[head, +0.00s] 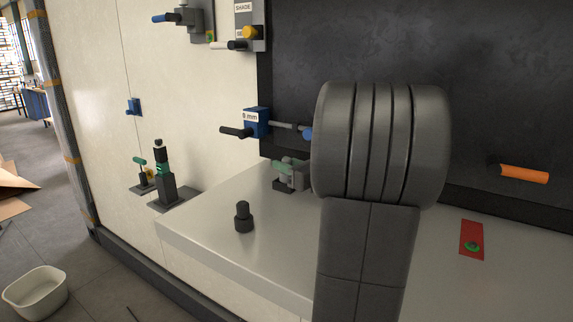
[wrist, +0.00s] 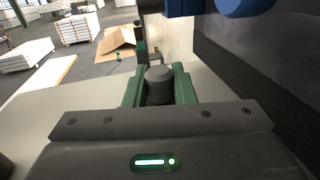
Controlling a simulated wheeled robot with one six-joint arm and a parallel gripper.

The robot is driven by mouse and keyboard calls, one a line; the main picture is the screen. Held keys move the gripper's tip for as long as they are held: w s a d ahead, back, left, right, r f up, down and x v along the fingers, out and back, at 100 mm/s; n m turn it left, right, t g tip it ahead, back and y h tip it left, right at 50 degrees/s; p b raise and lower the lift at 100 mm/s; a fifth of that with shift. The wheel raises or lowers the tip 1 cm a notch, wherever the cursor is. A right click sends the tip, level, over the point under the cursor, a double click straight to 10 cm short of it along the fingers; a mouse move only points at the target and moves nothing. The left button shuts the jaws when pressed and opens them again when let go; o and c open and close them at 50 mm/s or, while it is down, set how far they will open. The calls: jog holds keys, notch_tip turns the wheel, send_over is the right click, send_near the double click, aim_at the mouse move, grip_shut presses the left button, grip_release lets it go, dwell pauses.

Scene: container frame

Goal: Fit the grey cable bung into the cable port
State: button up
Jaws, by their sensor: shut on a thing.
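The grey cable bung (wrist: 158,84) shows in the wrist view as a dark grey cylinder with a narrower rounded top. My gripper (wrist: 159,95) is shut on it, with a green finger on each side. The bung's lower part is hidden behind the dark gripper body. In the head view, my grey arm covers most of the gripper, and a small green and grey part, which looks like a finger, shows at the arm's left edge. I cannot make out the cable port in either view.
A black stepped peg (head: 243,219) stands on the pale bench (head: 205,226). A blue box (head: 257,122) with a rod sticks out of the wall above the bench's back corner. An orange bar (head: 524,174) and a red plate (head: 472,233) are right of my arm.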

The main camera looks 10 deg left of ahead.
jog(key=shift+f+b, duration=0.7)
jog(key=shift+f, duration=0.4)
